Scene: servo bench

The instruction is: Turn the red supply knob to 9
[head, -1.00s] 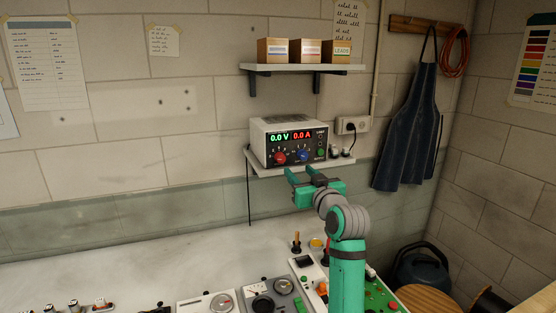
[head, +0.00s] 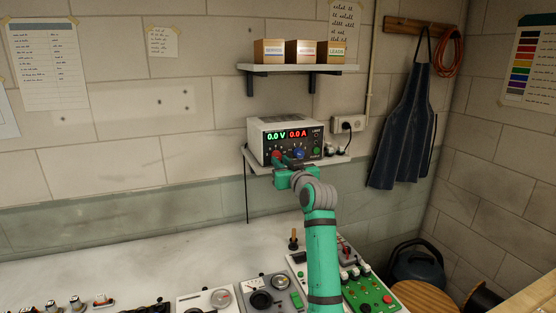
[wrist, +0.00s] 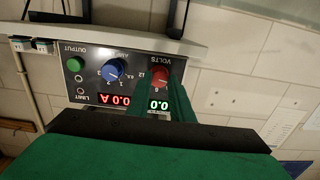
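The red knob (head: 277,154), marked VOLTS, is on the front of the power supply (head: 290,123), which sits on a small wall shelf. The display reads 0.0 V and 0.0 A. In the wrist view the supply appears upside down, and the red knob (wrist: 160,76) shows between my two green fingers. My gripper (head: 286,161) is in front of the panel at the knob's height; in the wrist view my gripper (wrist: 163,82) has its fingers apart, one on each side of the knob. I cannot tell whether they touch it. The knob's pointer is too small to read.
A blue knob (wrist: 113,70) is close beside the red one, with a green OUTPUT button (wrist: 75,64) beyond it. The shelf edge (head: 254,170) runs below the supply. Several instruments stand on the bench (head: 130,260) below.

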